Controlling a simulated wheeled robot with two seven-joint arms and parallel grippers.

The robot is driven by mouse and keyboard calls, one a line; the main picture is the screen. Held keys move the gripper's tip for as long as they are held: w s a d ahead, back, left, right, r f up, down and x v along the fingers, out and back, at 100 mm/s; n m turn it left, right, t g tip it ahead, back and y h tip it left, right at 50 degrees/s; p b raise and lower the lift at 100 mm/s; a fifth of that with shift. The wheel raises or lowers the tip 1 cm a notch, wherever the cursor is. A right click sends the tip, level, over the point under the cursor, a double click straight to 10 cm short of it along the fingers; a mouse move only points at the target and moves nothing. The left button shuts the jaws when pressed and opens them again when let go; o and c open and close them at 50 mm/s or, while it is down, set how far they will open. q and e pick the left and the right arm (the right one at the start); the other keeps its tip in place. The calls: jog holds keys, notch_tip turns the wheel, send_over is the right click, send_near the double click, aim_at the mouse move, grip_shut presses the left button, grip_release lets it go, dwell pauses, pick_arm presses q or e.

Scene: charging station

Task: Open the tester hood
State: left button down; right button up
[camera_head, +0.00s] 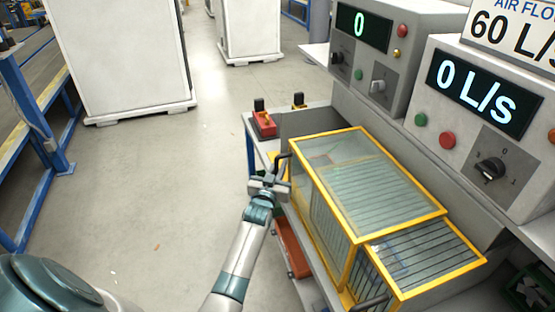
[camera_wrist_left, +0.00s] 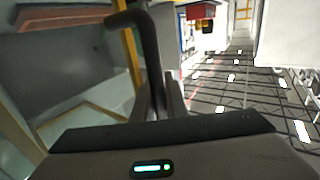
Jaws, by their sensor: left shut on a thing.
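The tester hood (camera_head: 365,175) is a clear box with a yellow frame on the grey bench, in the middle right of the head view. A second yellow-framed clear panel (camera_head: 425,258) sits lower, beside it to the right. A dark bent handle (camera_head: 282,158) stands at the hood's left side. My left gripper (camera_head: 273,181) is at that handle and shut on it. In the left wrist view the dark handle (camera_wrist_left: 153,50) rises from between the fingers of my left gripper (camera_wrist_left: 165,98) and bends left at its top. My right gripper is not in view.
Grey control boxes with a "0" display (camera_head: 364,31) and a "0 L/s" display (camera_head: 484,94) stand behind the hood. A red-and-black device (camera_head: 264,123) sits at the bench's far end. A white cabinet (camera_head: 122,55) stands across open floor (camera_head: 150,180). A blue-framed rack is at the left.

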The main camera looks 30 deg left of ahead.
pick_arm(q)
jog(key=s+d+p, duration=0.1)
jog(key=s+d, duration=0.3)
jog(key=shift+d+p, duration=0.3)
jog(key=shift+p, duration=0.1)
jog(key=shift+s+d, duration=0.25)
jog(key=shift+d, duration=0.05)
jog(key=c, duration=2.2)
grip_release()
jog(key=shift+o, duration=0.8)
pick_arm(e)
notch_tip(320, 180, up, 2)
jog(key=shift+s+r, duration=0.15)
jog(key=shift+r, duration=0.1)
pick_arm(q)
jog(key=shift+s, duration=0.1)
jog(key=b+v, duration=0.4)
jog(key=v, duration=1.3)
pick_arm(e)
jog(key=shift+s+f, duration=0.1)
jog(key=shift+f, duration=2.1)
